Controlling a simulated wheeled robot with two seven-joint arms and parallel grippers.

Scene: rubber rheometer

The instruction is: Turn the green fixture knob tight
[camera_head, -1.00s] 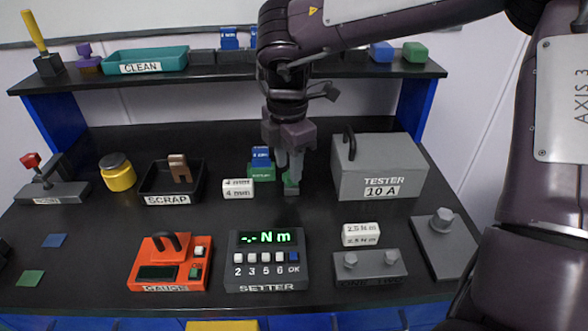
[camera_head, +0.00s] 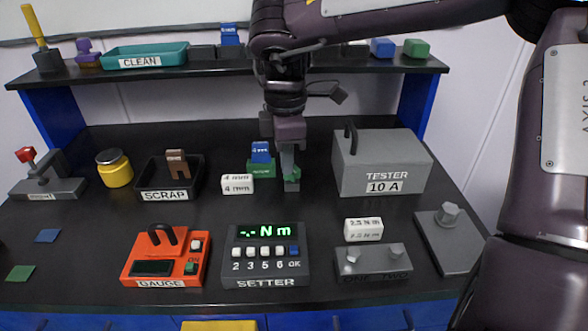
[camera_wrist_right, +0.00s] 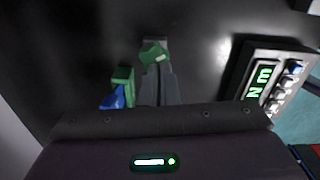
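The green fixture knob (camera_head: 292,176) sits on a small grey fixture block (camera_head: 291,186) near the middle of the bench. It also shows in the right wrist view (camera_wrist_right: 154,53), as a green bar turned at a slant. My right gripper (camera_head: 289,172) points straight down at it. In the right wrist view the gripper's fingers (camera_wrist_right: 156,78) lie close together with the knob at their tips, and the gripper looks shut on it. The fingers hide part of the knob in the head view. My left gripper is in neither view.
A green block with a blue block (camera_head: 261,153) stands just left of the fixture. The white 4 mm block (camera_head: 237,184) is beside it. The grey tester (camera_head: 383,165) stands to the right. The setter (camera_head: 265,256) is in front, with clear bench between.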

